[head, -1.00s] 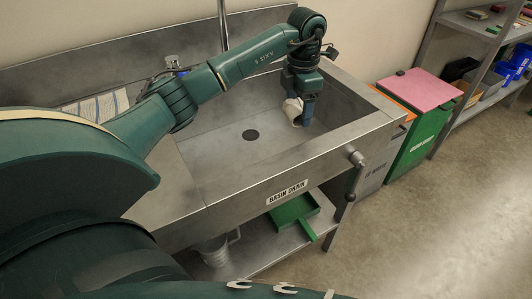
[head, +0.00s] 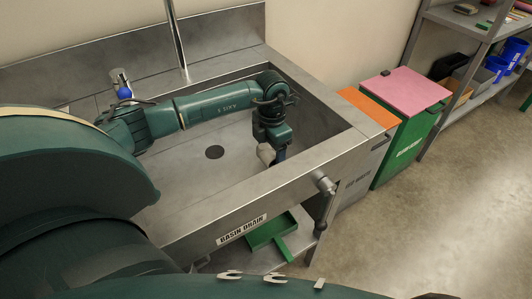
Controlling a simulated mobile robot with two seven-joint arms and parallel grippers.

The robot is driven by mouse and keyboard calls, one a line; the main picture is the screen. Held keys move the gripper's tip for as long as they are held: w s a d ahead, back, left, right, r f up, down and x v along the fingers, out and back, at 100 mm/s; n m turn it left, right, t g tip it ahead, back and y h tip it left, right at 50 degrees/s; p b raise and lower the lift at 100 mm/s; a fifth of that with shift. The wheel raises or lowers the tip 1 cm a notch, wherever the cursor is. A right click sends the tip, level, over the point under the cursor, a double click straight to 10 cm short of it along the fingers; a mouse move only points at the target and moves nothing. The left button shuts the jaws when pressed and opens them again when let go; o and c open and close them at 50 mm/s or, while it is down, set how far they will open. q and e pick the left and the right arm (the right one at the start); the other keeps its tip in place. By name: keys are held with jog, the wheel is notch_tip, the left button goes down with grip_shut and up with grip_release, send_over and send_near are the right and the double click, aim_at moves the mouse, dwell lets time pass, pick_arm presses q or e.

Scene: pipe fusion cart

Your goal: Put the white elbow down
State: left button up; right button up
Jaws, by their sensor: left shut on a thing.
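The white elbow (head: 265,153) is in the left gripper (head: 276,155), at the right part of the steel basin (head: 190,190). The gripper points down with its fingers shut on the elbow, and they hide part of it. The elbow is low inside the basin; I cannot tell whether it touches the floor. My right gripper is not in view.
The basin has a dark drain hole (head: 214,152) left of the gripper and a raised rim around it. A tap pipe (head: 177,40) rises behind. A green tray (head: 268,232) sits on the shelf below. Bins with pink (head: 405,92) and orange (head: 368,107) lids stand right.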

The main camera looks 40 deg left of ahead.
aim_at(271, 149)
pick_arm(q)
jog(key=shift+f, duration=2.05)
jog(key=shift+f, duration=0.1)
jog(key=shift+f+b, duration=0.2)
jog(key=shift+b, duration=0.15)
jog(key=o, duration=1)
jog(key=shift+r, duration=0.1)
jog(key=shift+c, duration=0.2)
notch_tip(271, 149, up, 12)
jog(key=shift+r+p, duration=0.2)
jog(key=shift+p, duration=0.35)
jog(key=shift+r, duration=0.1)
